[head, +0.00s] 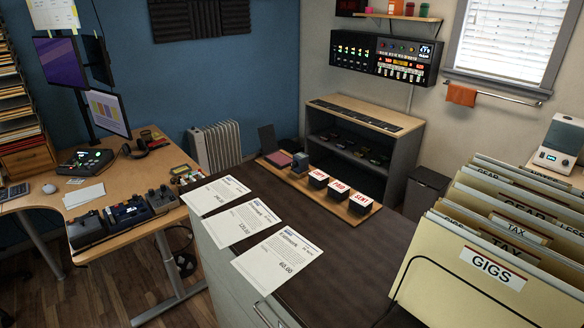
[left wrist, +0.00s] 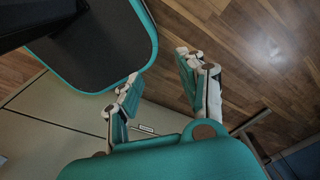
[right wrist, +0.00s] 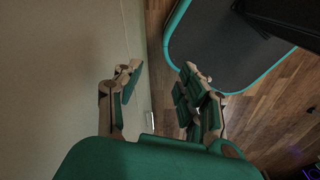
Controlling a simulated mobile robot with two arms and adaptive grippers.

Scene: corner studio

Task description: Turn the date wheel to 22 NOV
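A wooden tray (head: 357,215) lies on the dark counter top (head: 312,262) in the head view. It holds a small blue-grey block (head: 300,161), which may be the date stamp; no date wheel or date can be read at this size. Beside it is an open pad with a reddish face (head: 278,158). Three red-and-white labelled stamps (head: 340,187) stand in a row, one reading PAID and one SENT. My left gripper (left wrist: 160,88) is open and empty in the left wrist view. My right gripper (right wrist: 160,84) is open and empty in the right wrist view. Neither shows in the head view.
Three printed sheets (head: 278,255) lie along the counter's left edge. A rack of labelled folders (head: 490,268) stands at the right. A desk with devices (head: 125,212) is at the left. Wood floor shows below both grippers, beside a pale cabinet face (right wrist: 65,90).

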